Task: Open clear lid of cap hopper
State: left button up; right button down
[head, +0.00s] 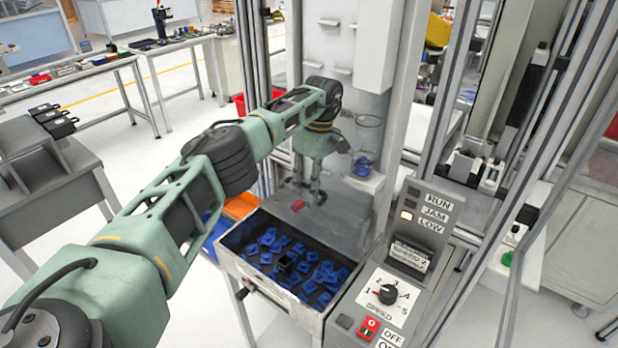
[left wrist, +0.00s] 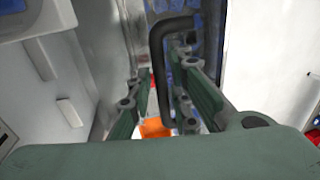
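The cap hopper (head: 226,262) is a dark bin with a pale front wall, holding several blue caps. A greyish see-through panel (head: 340,222), which looks like its clear lid, slopes up behind the caps; its edges are hard to make out. A small red piece (head: 298,206) shows at its upper left. My left gripper (head: 304,190) hangs just above that red piece, fingers down and apart. In the left wrist view the green fingers stand apart, with a bent black bar (left wrist: 163,75) between them; I cannot tell whether they touch it. My right gripper is out of view.
A control panel (head: 405,270) with lamps, a speed knob and a red button stands right of the hopper. An orange bin (head: 241,206) is left of it. Metal uprights frame the machine. Open floor lies at the left, between hopper and benches.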

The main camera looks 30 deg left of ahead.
pick_arm(q)
jog(key=shift+o, duration=0.8)
jog(key=shift+w+a, duration=0.1)
jog(key=shift+w, duration=0.3)
jog(key=shift+s+a+r, duration=0.15)
jog(key=shift+s+r, duration=0.1)
jog(key=shift+r, duration=0.3)
notch_tip(320, 180, up, 7)
jog(key=w, duration=0.1)
jog(key=shift+w, duration=0.25)
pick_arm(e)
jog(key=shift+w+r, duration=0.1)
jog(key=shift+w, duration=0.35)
pick_arm(q)
jog(key=shift+f, duration=0.1)
jog(key=shift+s, duration=0.1)
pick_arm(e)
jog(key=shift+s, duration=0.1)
